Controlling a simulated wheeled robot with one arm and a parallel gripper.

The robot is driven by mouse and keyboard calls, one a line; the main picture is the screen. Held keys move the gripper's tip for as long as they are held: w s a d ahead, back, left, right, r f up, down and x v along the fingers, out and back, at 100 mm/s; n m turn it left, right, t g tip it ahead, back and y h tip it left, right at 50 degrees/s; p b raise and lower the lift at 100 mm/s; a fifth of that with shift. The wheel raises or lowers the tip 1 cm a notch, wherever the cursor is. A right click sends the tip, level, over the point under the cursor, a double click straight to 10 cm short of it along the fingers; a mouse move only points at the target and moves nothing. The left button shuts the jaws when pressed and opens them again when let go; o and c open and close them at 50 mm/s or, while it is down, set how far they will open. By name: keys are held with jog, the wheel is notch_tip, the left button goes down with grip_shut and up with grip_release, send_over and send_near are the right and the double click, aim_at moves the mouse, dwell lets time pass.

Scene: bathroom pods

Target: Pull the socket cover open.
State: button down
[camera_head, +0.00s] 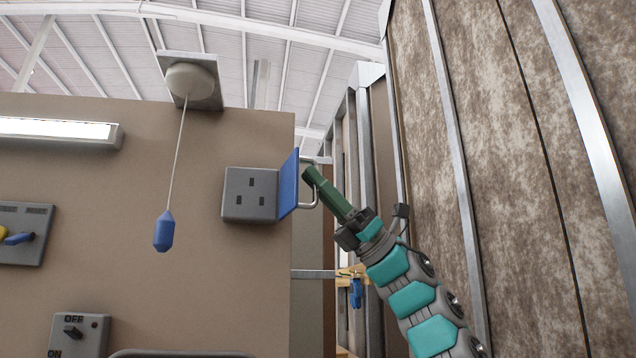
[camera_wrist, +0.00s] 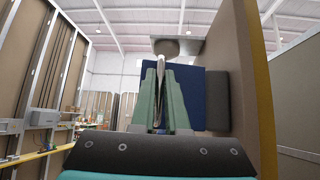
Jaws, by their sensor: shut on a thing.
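The grey socket (camera_head: 237,207) is mounted on the brown wall panel near its right edge. Its blue cover (camera_head: 288,190) is hinged on the socket's right side and stands swung out from the face, so the socket holes show. A silver D-shaped handle (camera_head: 313,202) is on the cover's outer side. My gripper (camera_head: 311,178) reaches up from the lower right, with its green fingers shut on the handle. In the wrist view the green fingers (camera_wrist: 160,100) clasp the handle bar (camera_wrist: 160,72), with the blue cover (camera_wrist: 188,85) behind them and the socket's side (camera_wrist: 217,103) to the right.
A blue pull-cord weight (camera_head: 163,232) hangs left of the socket from a ceiling-type switch (camera_head: 191,80). An OFF/ON switch (camera_head: 78,335) is lower left. Metal frame posts and a tall mottled panel (camera_head: 520,150) stand to the right of my arm.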

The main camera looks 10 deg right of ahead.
jog(key=c, duration=1.2)
grip_release()
jog(key=shift+w+a+t, duration=0.1)
jog(key=shift+t, duration=0.2)
jog(key=shift+f, duration=0.1)
jog(key=b+v, duration=0.2)
jog(key=v, duration=0.5)
jog(key=shift+d+f, duration=0.25)
jog(key=shift+d, duration=0.05)
jog(key=shift+w, duration=0.1)
